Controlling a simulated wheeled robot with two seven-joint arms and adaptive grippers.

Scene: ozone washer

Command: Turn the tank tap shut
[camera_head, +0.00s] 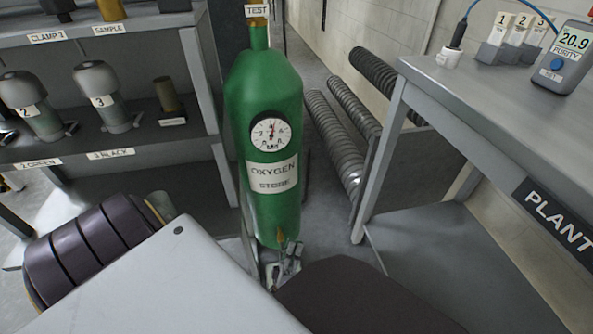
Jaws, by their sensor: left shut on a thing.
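The green oxygen tank (262,100) stands upright in the middle of the view, with a round dial (270,134) and a label reading OXYGEN STORE (273,174) on its front. A small brass-coloured piece, which looks like the tank tap (280,236), shows low on the tank's front. My left gripper (284,250) is at this piece, small in the picture, and is shut on it. The fingers partly hide the tap, and I cannot tell its turn angle. My right gripper is not in view.
A grey bench (470,95) at right holds a purity meter (565,58) reading 20.9 and numbered white blocks (497,38). Ribbed hoses (335,140) lie behind the tank. A shelf (150,150) at left carries grey canisters (103,97). My own arm parts fill the lower foreground.

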